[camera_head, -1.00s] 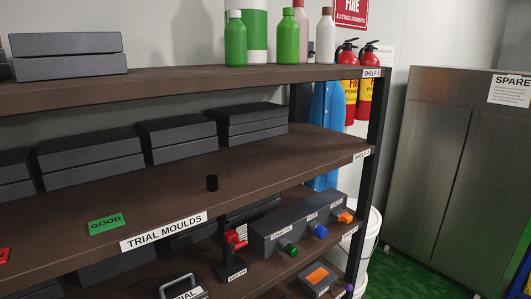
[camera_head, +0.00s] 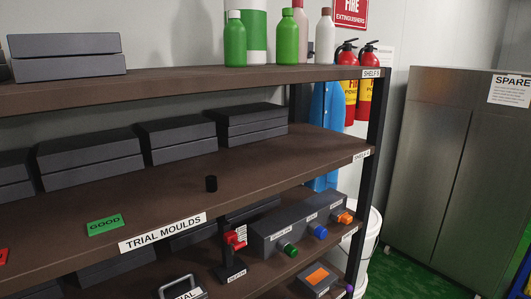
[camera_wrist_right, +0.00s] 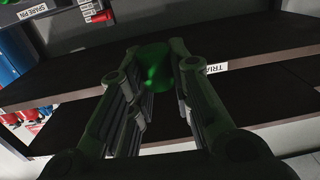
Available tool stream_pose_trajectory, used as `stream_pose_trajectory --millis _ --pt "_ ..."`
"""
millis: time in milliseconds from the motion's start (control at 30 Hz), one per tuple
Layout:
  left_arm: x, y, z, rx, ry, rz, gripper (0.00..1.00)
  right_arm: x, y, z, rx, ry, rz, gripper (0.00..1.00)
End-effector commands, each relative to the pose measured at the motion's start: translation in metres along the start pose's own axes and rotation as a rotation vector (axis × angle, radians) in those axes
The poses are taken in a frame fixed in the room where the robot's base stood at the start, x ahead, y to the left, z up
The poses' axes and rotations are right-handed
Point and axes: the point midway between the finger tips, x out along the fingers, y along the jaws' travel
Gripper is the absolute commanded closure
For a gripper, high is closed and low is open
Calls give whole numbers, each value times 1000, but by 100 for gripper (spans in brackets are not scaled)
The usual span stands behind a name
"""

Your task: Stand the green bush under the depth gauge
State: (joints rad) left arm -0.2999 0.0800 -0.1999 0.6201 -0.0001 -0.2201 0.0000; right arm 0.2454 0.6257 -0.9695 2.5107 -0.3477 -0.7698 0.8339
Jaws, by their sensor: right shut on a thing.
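In the right wrist view my right gripper (camera_wrist_right: 157,70) is shut on the green bush (camera_wrist_right: 155,62), a dark green rounded piece between its fingertips. The lower part of the bush is hidden by the fingers. In the head view the depth gauge (camera_head: 235,238), with a red body and a white scale, stands on the lower shelf on a dark base labelled DEPTH. Its upper part is partly hidden by the shelf above. Neither gripper shows in the head view.
Right of the gauge is a long grey block (camera_head: 300,226) with green (camera_head: 289,250), blue and orange parts on its front. A small box with an orange top (camera_head: 318,276) lies in front. The shelf above limits headroom.

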Motion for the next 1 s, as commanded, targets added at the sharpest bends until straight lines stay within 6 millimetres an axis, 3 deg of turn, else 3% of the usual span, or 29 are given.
stream_pose_trajectory --millis 467,1000 --pt "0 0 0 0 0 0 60 -43 65 40 19 -10 311 100" --pt "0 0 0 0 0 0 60 -122 127 92 32 -13 633 100"
